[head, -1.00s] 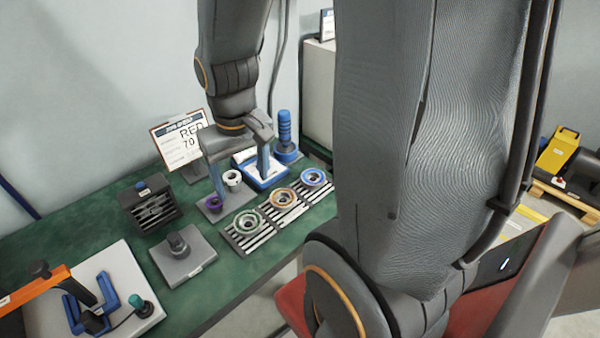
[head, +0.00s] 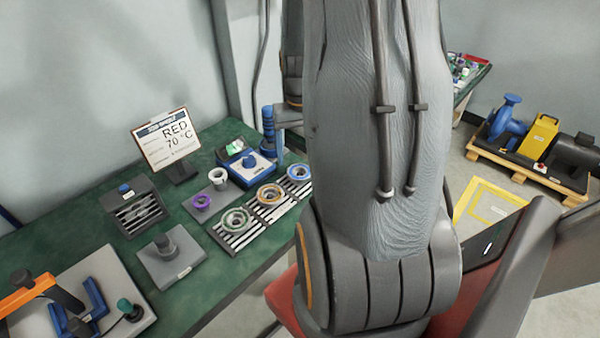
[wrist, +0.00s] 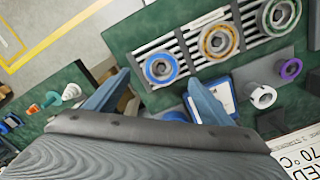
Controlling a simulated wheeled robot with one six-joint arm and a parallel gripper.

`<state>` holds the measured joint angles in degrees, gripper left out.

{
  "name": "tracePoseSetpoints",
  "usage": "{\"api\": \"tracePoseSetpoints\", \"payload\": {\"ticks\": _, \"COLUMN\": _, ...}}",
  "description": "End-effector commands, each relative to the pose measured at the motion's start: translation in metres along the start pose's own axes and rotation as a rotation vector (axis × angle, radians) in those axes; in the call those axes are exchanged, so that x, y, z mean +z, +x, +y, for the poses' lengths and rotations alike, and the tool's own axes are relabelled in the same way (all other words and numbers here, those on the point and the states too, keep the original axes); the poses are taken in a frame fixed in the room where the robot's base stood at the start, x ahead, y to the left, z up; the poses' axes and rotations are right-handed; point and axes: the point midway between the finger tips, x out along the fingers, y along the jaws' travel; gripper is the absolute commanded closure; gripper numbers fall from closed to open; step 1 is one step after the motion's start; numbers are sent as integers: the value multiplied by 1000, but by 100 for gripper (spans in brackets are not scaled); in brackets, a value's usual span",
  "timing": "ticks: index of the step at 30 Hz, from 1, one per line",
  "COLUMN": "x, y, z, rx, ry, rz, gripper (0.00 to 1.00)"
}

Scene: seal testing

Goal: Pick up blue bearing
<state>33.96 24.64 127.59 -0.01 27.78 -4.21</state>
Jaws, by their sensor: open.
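The blue bearing (head: 299,172) lies on the far right slot plate of the slotted rack (head: 223,240) in the head view. In the head view my gripper is mostly hidden behind my arm. An orange bearing (head: 270,194) and a green bearing (head: 235,220) lie in the same row.
A blue-and-white device (head: 247,168), a purple ring (head: 201,202) and a white ring (head: 219,177) stand behind the rack. A blue cylinder (head: 269,128) rises close to my gripper. A sign reading RED 70 °C (head: 165,140) stands at the back. Green table (head: 100,215) shows between things.

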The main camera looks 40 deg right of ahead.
Motion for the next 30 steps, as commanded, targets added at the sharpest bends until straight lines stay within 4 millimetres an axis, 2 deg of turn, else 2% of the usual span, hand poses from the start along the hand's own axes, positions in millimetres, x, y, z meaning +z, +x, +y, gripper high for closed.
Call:
{"api": "tracePoseSetpoints", "payload": {"ticks": 12, "x": 4, "y": 43, "z": -2, "rx": 0, "ry": 0, "rz": -3, "gripper": 25}}
{"api": "tracePoseSetpoints", "payload": {"ticks": 23, "x": 3, "y": 50, "z": -2, "rx": 0, "ry": -1, "rz": 1, "gripper": 25}}
{"api": "tracePoseSetpoints", "payload": {"ticks": 30, "x": 3, "y": 50, "z": -2, "rx": 0, "ry": -1, "rz": 0, "gripper": 64}}
